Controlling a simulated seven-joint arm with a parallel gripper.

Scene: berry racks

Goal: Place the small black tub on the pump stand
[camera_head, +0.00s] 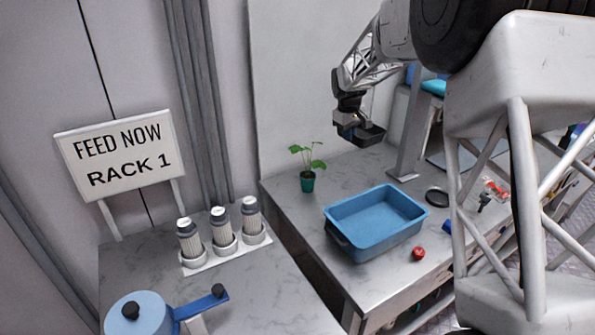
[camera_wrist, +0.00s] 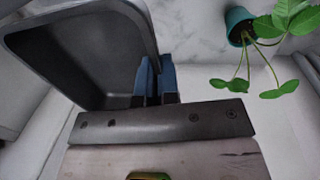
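The small black tub (camera_head: 371,134) is in the air above the back of the marble-topped table. In the wrist view the tub (camera_wrist: 75,50) fills the upper left, and its inside looks empty. My gripper (camera_head: 350,124) is at the tub's left edge in the head view. In the wrist view the blue fingertips of my gripper (camera_wrist: 154,75) are close together with the tub's rim between them. I cannot tell for sure which thing is the pump stand; a blue round-topped device with a black knob and lever (camera_head: 145,312) stands at the lower left.
A blue basin (camera_head: 375,247) stands on the table (camera_head: 300,225), with a red fruit (camera_head: 418,253) beside it. A potted plant (camera_head: 307,181) is behind. Three ribbed bottles (camera_head: 222,232) stand in a white rack. A sign (camera_head: 118,160) reads "FEED NOW RACK 1". A grey post (camera_head: 411,135) stands right of the tub.

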